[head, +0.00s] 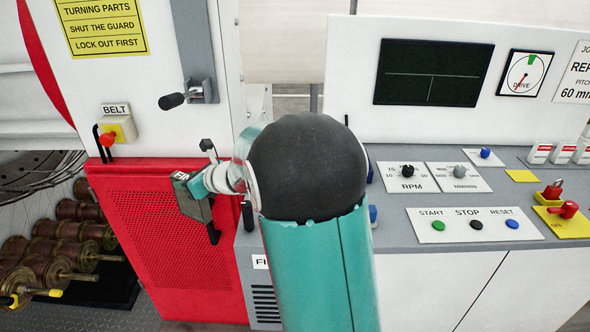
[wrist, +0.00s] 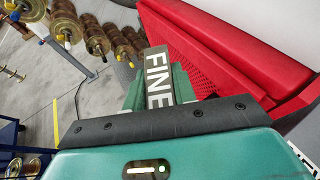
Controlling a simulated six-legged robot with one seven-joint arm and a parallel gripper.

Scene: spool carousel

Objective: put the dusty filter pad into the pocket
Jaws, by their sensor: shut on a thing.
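My gripper (wrist: 158,88) is shut on a flat grey-brown piece (wrist: 155,60) with FINE in white letters, held between its green fingers in the wrist view. I cannot tell whether this piece is the dusty filter pad; no other pad shows. A label starting with FI (head: 260,262) sits above a dark slotted vent (head: 265,303), partly hidden by my arm. I cannot make out the pocket.
The red guard (head: 165,245) is close to my gripper. A black-knobbed lever (head: 172,101) and the BELT switch (head: 112,135) are on the white panel above. The console (head: 475,200) with buttons is at the right.

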